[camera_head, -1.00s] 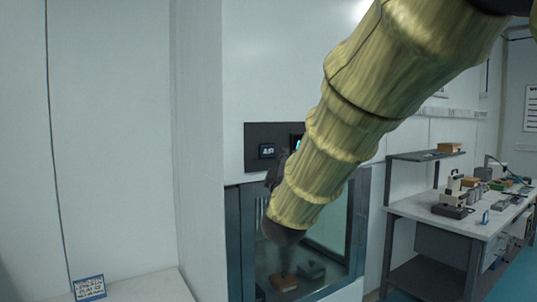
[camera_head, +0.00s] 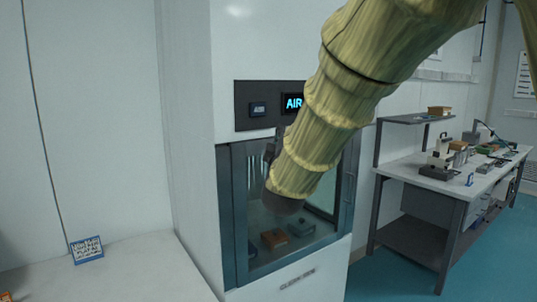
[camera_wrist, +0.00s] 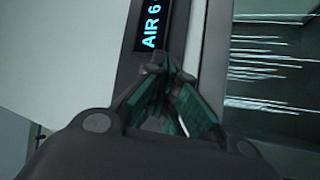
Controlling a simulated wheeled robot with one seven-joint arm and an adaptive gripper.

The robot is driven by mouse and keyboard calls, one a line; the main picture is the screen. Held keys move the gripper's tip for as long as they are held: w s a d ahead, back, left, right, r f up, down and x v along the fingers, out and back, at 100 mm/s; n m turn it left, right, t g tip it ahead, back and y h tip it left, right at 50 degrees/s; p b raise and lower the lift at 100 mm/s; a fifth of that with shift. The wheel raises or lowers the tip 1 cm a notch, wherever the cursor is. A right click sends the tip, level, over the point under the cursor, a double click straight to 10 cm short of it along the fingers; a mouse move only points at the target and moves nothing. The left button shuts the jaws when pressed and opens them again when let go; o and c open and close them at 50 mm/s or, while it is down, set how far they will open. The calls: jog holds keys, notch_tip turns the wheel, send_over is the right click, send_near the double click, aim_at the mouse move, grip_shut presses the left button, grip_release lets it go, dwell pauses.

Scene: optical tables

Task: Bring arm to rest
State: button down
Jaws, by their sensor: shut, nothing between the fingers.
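My arm, in a yellow-green sleeve, comes down from the top right in the head view and ends in front of the cabinet (camera_head: 190,130). My gripper (camera_wrist: 168,68) shows in the wrist view with its fingertips together and nothing between them. In that view it is close to the dark panel with a lit blue "AIR" display (camera_wrist: 152,24). In the head view the gripper itself is mostly hidden behind the arm's dark end.
The cabinet's glass door (camera_head: 240,215) looks shut; a brown block (camera_head: 273,238) and a grey item (camera_head: 301,228) sit behind it. A bench (camera_head: 440,185) with instruments stands at right, a white surface with a small sign (camera_head: 87,250) at left. The teal floor (camera_head: 395,275) between is clear.

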jog(key=s+d+f+m+g, duration=0.1)
jog(key=d+f+g, duration=0.2)
jog(key=f, duration=1)
jog(key=s+d+f+m+g+y, duration=0.1)
jog(key=d+f+m+g, duration=0.1)
jog(key=f, duration=1.1)
jog(key=s+d+f+m+g, duration=0.1)
jog(key=d+f+g, duration=0.2)
jog(key=f, duration=0.9)
jog(key=s+d+f+m+g, duration=0.2)
jog(key=s+f, duration=0.4)
jog(key=f, duration=0.4)
jog(key=s+d+f+m+g, duration=0.1)
jog(key=s+d+f+g, duration=0.2)
jog(key=s+f, duration=0.55)
jog(key=s+d+f+m+g, duration=0.2)
jog(key=s+f, duration=0.5)
jog(key=s, duration=0.4)
jog(key=s+d+f+m+g, duration=0.2)
jog(key=s+f+g, duration=0.2)
jog(key=s+f, duration=0.3)
jog(key=s+d+f+m+g, duration=0.2)
jog(key=s+f, duration=0.5)
jog(key=s, duration=0.8)
jog(key=shift+s+d+m+g, duration=0.3)
jog(key=shift+s+d+g, duration=0.1)
jog(key=shift+d+g, duration=0.1)
